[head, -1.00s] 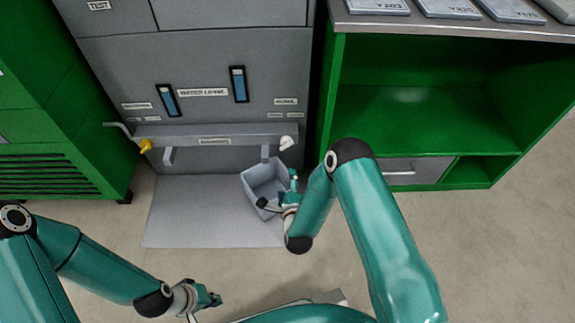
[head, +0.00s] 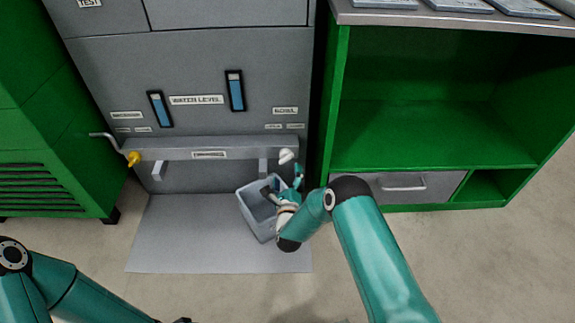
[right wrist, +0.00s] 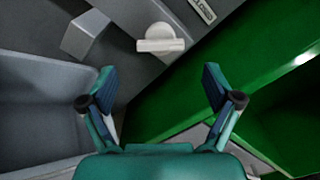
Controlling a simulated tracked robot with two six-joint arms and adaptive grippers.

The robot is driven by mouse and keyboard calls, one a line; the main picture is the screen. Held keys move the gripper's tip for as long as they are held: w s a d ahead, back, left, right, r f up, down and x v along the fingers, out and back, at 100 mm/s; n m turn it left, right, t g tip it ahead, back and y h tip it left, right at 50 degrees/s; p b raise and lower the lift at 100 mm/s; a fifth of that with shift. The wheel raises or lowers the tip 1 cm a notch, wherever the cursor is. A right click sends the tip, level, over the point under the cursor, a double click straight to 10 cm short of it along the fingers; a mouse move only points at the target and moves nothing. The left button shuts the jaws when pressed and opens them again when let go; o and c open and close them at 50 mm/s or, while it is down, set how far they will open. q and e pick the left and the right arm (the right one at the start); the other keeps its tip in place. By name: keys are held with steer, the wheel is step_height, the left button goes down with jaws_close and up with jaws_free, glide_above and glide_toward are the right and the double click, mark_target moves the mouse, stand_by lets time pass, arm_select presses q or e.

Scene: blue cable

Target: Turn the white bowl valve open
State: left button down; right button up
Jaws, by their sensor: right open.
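The white bowl valve (head: 286,156) is a small white knob at the right end of the grey ledge on the grey cabinet. In the right wrist view the white valve (right wrist: 160,38) shows as a round knob with a flat bar, ahead of the fingertips and between their lines. My right gripper (head: 287,186) is just below the valve, beside and over the grey bin; it is open, empty and apart from the valve. Its two spread fingers (right wrist: 159,84) show in the wrist view. My left arm shows at lower left; its gripper is almost wholly cut off at the bottom edge.
A grey bin (head: 254,226) stands on a grey mat (head: 175,235) under the ledge. A yellow valve (head: 134,158) with a bent pipe is at the ledge's left end. A green shelf unit (head: 430,130) stands close on the right. A bracket (right wrist: 86,35) is left of the valve.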

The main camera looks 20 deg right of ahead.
mark_target(286, 157)
steer(key=b+x, duration=0.2)
steer(key=x, duration=0.5)
steer(key=shift+f, duration=0.1)
